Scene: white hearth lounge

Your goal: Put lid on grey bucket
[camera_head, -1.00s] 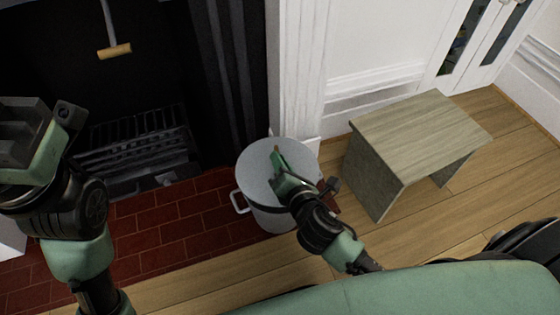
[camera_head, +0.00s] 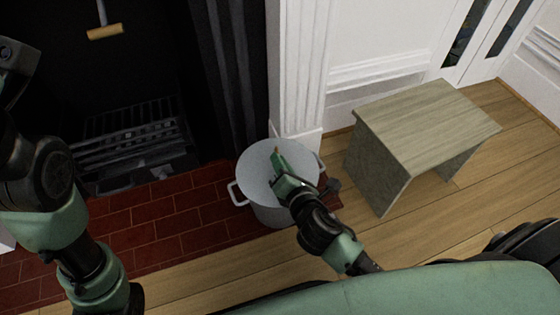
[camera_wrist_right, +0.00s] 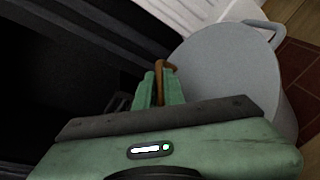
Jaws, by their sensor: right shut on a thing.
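The grey bucket (camera_head: 268,212) stands upright on the red brick hearth, with a side handle showing at its left and right. The round grey lid (camera_head: 256,168) covers the bucket's top and looks about level with the rim. I cannot tell whether it is fully seated. My right gripper (camera_head: 278,160) is over the lid, shut on its brown handle. In the right wrist view the handle (camera_wrist_right: 166,66) shows between the fingertips, with the lid (camera_wrist_right: 222,62) and bucket wall (camera_wrist_right: 290,118) behind. Only part of my left arm shows at the left edge; its fingers are out of view.
A wooden side table (camera_head: 425,120) stands right of the bucket. A white pillar (camera_head: 298,85) rises just behind it. The dark fireplace with a metal grate (camera_head: 130,145) is at the left. Wood floor (camera_head: 420,225) is clear in front of the table.

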